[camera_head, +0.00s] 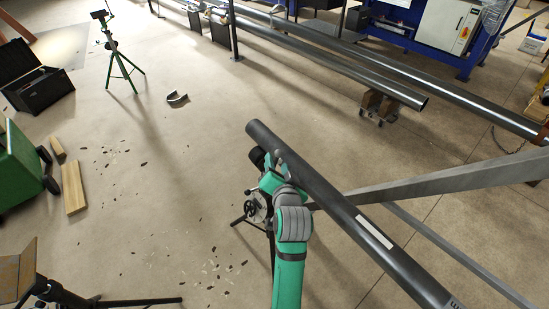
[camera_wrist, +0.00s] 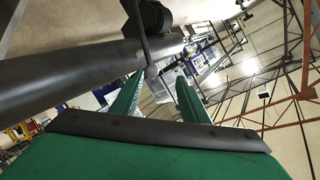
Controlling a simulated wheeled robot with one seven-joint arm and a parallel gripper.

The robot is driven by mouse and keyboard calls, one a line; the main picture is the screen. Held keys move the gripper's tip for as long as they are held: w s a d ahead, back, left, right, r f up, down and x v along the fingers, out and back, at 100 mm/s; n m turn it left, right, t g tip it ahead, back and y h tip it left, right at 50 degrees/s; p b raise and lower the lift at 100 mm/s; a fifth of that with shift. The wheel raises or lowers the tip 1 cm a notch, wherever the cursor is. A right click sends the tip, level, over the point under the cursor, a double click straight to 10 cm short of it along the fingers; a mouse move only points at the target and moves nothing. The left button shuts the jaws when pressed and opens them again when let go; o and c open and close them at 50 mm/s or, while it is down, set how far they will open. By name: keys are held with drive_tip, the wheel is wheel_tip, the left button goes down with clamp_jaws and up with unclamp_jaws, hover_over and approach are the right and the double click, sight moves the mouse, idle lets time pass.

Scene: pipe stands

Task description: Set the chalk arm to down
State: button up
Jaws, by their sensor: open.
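A long dark pipe (camera_head: 340,205) with a white label runs diagonally across the head view; it also crosses the left of the wrist view (camera_wrist: 75,82). A black device (camera_head: 257,157) sits against the pipe's near side by its far end. In the wrist view the black device (camera_wrist: 152,18) carries a thin dark rod (camera_wrist: 141,38), perhaps the chalk arm, whose end lies close to my fingertips. I see no clear chalk tip. My gripper (camera_wrist: 165,75) has its two green fingers apart; whether they touch the rod is unclear. The arm hides part of the stand (camera_head: 258,207).
A grey beam (camera_head: 440,185) crosses at right, close by the pipe. Several pipes lie at the back on a support (camera_head: 378,105). A green cart (camera_head: 20,165), wood blocks (camera_head: 73,195) and a green tripod (camera_head: 122,65) stand left. Floor left of the stand is mostly open.

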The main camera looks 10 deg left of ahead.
drive_tip(key=v, duration=0.3)
drive_tip(key=shift+s+r, duration=0.1)
drive_tip(key=shift+s, duration=0.1)
drive_tip(key=shift+w, duration=0.15)
drive_tip(key=s+d+f+n+h, duration=0.1)
drive_tip(key=s+d+f+h, duration=0.25)
drive_tip(key=s+f, duration=1.35)
drive_tip(key=s+d+r+n, duration=0.1)
drive_tip(key=s+r+n, duration=0.1)
drive_tip(key=s, duration=1)
drive_tip(key=s+d+r+n+t, duration=0.1)
drive_tip(key=s+d+r+n, duration=0.1)
drive_tip(key=s, duration=1.1)
drive_tip(key=shift+s+t, duration=0.3)
drive_tip(key=shift+d+r+h, duration=0.1)
drive_tip(key=shift+h, duration=0.15)
